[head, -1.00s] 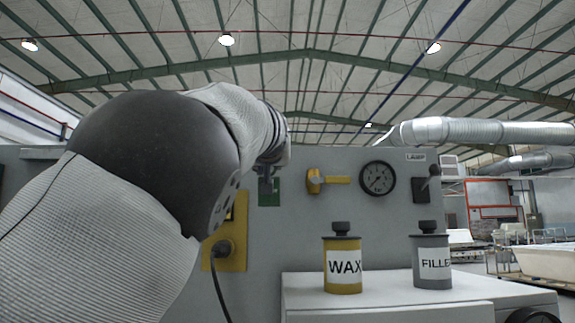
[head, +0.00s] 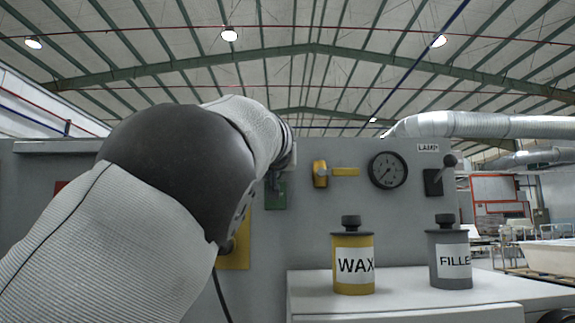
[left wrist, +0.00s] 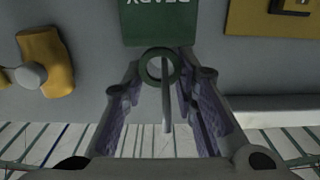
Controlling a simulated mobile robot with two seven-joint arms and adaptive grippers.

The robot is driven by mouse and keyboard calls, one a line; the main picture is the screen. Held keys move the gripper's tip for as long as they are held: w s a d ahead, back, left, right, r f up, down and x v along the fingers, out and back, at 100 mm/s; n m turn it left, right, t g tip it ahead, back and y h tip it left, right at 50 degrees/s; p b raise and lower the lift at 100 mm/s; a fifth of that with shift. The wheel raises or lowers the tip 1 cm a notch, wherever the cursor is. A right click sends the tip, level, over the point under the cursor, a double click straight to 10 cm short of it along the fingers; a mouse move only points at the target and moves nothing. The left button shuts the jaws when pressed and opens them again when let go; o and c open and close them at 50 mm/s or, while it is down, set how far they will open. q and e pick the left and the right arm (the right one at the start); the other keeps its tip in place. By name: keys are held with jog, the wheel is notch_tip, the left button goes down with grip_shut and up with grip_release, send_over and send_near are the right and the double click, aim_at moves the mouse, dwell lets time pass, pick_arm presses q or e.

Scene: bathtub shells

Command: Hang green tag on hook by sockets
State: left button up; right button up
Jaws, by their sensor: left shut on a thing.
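The green tag (head: 281,194) shows partly in the head view, against the grey panel just right of my left arm. In the left wrist view the tag (left wrist: 160,22) is at the top, its lettering upside down, with a green ring (left wrist: 147,66) below it. My left gripper (left wrist: 160,78) has its fingertips on either side of the ring and holds the tag by it. A thin grey rod (left wrist: 166,110) shows below the ring; I cannot tell whether the ring is around it. The yellow socket plate (head: 236,258) is mostly hidden by my arm.
A yellow lever (head: 321,174), a gauge (head: 387,171) and a lamp switch (head: 434,181) are on the panel to the right. The WAX can (head: 353,284) and FILLER can (head: 450,279) stand on a white ledge (head: 410,304). A black cable hangs below the socket plate.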

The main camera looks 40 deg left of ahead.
pick_arm(q)
jog(key=shift+s+a, duration=0.1)
jog(key=shift+a, duration=0.2)
jog(key=shift+d, duration=0.1)
jog(key=o, duration=1.1)
